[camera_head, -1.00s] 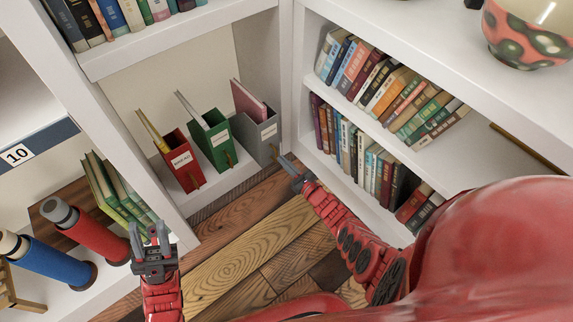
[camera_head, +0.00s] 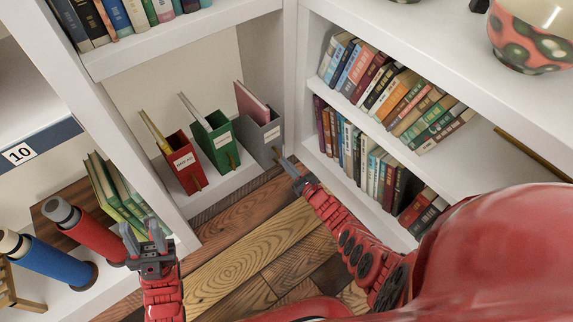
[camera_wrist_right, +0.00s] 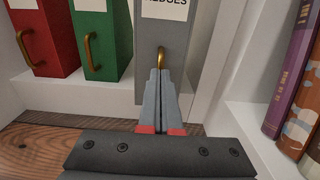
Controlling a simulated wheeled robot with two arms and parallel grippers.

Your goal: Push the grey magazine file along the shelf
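The grey magazine file (camera_head: 262,146) stands upright at the right end of a row of three files on the low shelf, with a pink item in it. It also shows in the right wrist view (camera_wrist_right: 177,35), with a label and a brass handle (camera_wrist_right: 162,57). My right gripper (camera_head: 284,161) is at the file's front; its fingers (camera_wrist_right: 160,72) are together, with tips overlapping the lower handle in the wrist view. I cannot tell whether they touch it. The handle's lower part is hidden. My left gripper (camera_head: 139,228) is open and empty, well away at the lower left.
A green file (camera_head: 212,150) stands just left of the grey one, and a red file (camera_head: 179,172) beyond it. The corner wall and a bookcase (camera_head: 318,158) with several books are close on the right.

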